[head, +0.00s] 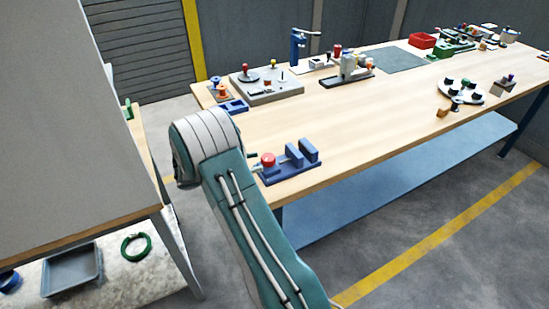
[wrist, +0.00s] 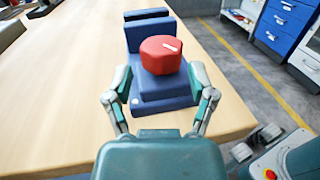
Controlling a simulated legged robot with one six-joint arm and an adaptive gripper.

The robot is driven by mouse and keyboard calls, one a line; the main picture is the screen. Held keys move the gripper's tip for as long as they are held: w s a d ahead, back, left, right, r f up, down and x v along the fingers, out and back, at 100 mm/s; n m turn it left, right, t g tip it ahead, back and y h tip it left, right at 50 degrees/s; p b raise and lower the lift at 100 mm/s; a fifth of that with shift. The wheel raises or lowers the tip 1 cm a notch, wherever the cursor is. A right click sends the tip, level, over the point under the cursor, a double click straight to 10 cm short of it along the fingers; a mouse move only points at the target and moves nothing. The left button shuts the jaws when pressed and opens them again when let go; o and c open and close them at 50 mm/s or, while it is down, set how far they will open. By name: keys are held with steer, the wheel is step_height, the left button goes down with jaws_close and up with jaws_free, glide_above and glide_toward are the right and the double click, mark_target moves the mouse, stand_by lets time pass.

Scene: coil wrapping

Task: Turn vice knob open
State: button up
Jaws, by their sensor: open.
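The blue vice (head: 292,165) sits at the near left corner of the wooden table, with two upright jaw blocks. Its red knob (head: 268,160) is on the end nearest my arm. In the wrist view the red knob (wrist: 161,55) is ahead, with a white mark on its top right, and the blue vice (wrist: 160,88) lies behind and below it. My gripper (wrist: 160,98) is open, one finger at each side of the vice's near end, short of the knob. I see no contact with the knob. In the head view my arm hides the gripper's fingers.
The wooden table (head: 350,135) has bare surface right of the vice. A blue tray (head: 233,106) and a grey board (head: 268,86) with parts stand farther back. In the wrist view the table edge lies close on the right, with blue drawers (wrist: 284,25) beyond.

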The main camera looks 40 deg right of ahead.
mark_target(274, 156)
steer(key=x, duration=0.6)
steer(key=shift+a, duration=0.1)
steer(key=c, duration=0.9)
